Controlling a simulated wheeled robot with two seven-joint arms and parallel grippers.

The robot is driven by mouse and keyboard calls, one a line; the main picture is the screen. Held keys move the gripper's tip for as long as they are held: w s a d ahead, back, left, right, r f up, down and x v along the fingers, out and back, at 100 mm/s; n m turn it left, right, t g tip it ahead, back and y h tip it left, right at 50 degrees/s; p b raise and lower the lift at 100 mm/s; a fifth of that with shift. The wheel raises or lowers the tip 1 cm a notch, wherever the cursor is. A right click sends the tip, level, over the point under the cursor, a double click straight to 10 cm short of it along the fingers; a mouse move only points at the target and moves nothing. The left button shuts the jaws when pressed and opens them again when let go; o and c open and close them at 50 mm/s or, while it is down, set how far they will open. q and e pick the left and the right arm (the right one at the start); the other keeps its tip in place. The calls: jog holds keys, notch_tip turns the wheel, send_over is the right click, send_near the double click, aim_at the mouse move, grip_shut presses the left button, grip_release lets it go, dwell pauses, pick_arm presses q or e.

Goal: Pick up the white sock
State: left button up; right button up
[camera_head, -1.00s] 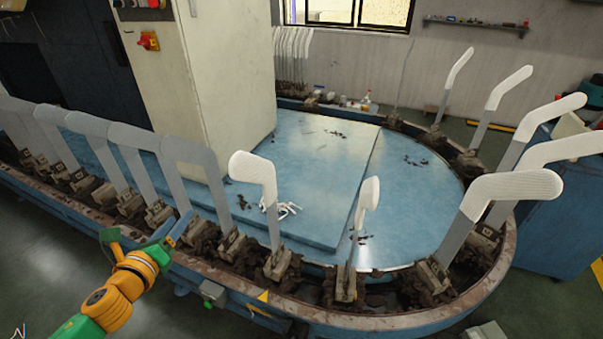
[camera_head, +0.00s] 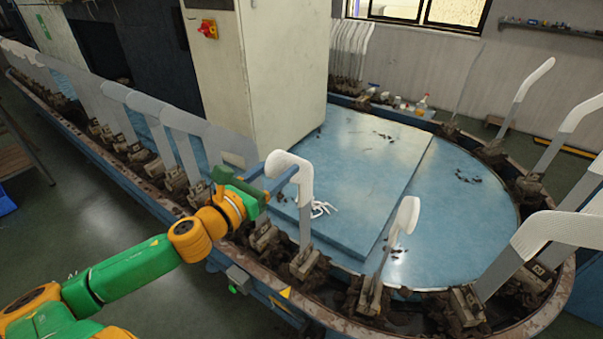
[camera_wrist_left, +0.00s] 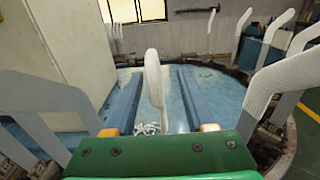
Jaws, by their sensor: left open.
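A white sock (camera_head: 288,163) sits on the top of an upright flat grey form at the near edge of the machine. My left gripper (camera_head: 277,174) is beside it, with its blue fingers open and reaching toward the sock. In the left wrist view the white sock (camera_wrist_left: 153,72) stands between the two open blue fingers, with a gap on each side. The sock is not gripped. My right gripper is in neither view.
Another form with a white sock (camera_head: 405,215) stands to the right, and several more curve along the right side. Several bare grey forms (camera_head: 180,125) line the left. The blue tabletop (camera_head: 450,215) is mostly clear, with white scraps (camera_head: 318,209).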

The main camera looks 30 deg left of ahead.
aim_at(290, 156)
pick_arm(q)
jog(key=shift+r, duration=0.2)
jog(key=shift+w+a+r, duration=0.1)
jog(key=shift+w+r, duration=0.05)
jog(key=shift+w, duration=0.05)
jog(key=w+p, duration=0.1)
jog(key=w, duration=0.2)
jog(key=shift+w+a+p, duration=0.1)
jog(key=shift+w+p, duration=0.25)
jog(key=shift+w+f, duration=0.25)
jog(key=shift+w, duration=0.2)
jog(key=shift+s, duration=0.1)
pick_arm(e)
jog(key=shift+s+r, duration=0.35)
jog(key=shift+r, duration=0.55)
pick_arm(q)
grip_shut()
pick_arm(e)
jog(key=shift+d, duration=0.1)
